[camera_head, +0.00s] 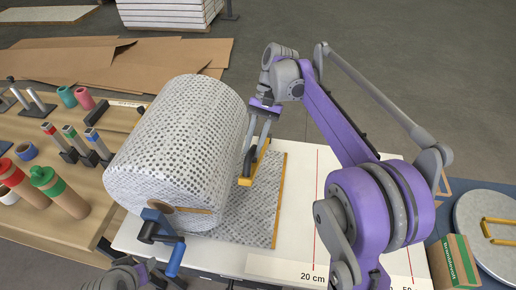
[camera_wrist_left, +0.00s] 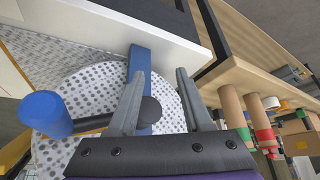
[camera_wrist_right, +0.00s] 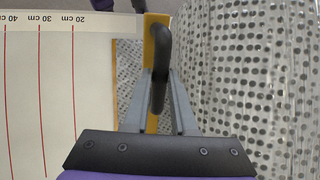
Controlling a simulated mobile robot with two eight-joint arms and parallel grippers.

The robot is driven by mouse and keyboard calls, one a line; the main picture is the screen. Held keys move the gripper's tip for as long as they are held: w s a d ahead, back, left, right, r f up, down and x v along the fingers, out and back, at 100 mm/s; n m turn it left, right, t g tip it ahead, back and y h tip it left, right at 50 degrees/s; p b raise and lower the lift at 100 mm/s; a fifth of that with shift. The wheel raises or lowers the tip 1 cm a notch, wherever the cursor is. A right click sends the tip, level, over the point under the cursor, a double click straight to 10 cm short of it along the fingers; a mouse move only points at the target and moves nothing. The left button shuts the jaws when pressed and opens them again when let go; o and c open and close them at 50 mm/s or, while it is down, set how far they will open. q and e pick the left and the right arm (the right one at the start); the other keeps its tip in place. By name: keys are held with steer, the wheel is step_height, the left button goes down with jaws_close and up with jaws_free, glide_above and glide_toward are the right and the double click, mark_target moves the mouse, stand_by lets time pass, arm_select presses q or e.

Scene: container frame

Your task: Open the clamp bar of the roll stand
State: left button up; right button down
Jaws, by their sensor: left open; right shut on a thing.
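The large dotted roll (camera_head: 178,140) lies on its stand, with a dotted sheet (camera_head: 262,205) running out to its right. A yellow clamp bar (camera_head: 245,181) lies across the sheet close beside the roll. It also shows in the right wrist view (camera_wrist_right: 153,122), with a dark curved handle (camera_wrist_right: 161,45) on it. My right gripper (camera_head: 260,122) is shut on that handle. A blue crank arm (camera_head: 158,222) with a blue grip (camera_head: 176,260) is at the roll's near end. My left gripper (camera_wrist_left: 160,78) is open in front of the crank arm, apart from the blue grip (camera_wrist_left: 46,113).
The white table (camera_head: 300,200) has red length marks and is clear right of the sheet. A wooden bench with tubes and tools (camera_head: 60,190) stands at left. A green-and-brown box (camera_head: 455,262) and a round grey disc (camera_head: 490,222) are at lower right.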

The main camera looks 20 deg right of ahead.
arm_select(q)
steer(key=shift+w+d+r, duration=0.25)
steer(key=shift+w+d, duration=0.05)
steer(key=shift+w, duration=0.1)
arm_select(e)
steer(key=shift+w+d+r, duration=0.35)
steer(key=shift+w+r, duration=0.15)
steer(key=shift+r, duration=0.1)
steer(key=c, duration=0.7)
jaws_free()
steer(key=shift+c, duration=0.2)
arm_select(q)
steer(key=shift+w+r+p, duration=0.25)
steer(key=shift+r+p, duration=0.15)
arm_select(e)
steer(key=v, duration=0.7)
steer(key=shift+w+d, duration=0.2)
steer(key=shift+w, duration=0.05)
steer(key=shift+r, duration=0.1)
